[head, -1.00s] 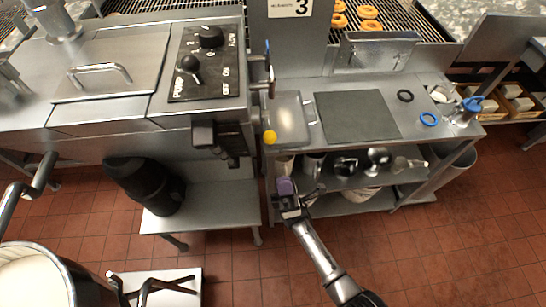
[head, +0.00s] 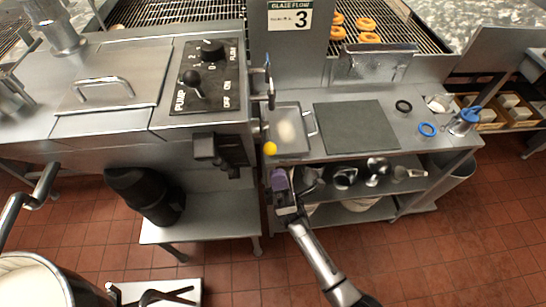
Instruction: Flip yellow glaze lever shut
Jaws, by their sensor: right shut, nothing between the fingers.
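The yellow knob (head: 270,149) of the glaze lever sits at the front left corner of the steel side table, just right of the glaze machine. Its lever arm is not clearly visible. My right gripper (head: 279,180) reaches up from below. Its fingers are shut and empty, a little below and slightly right of the yellow knob, apparently apart from it. My left gripper is not in view.
The machine's control panel (head: 205,75) with black knobs is left of the lever. Metal pitchers (head: 376,170) stand on the shelf below. A black canister (head: 142,193) stands lower left.

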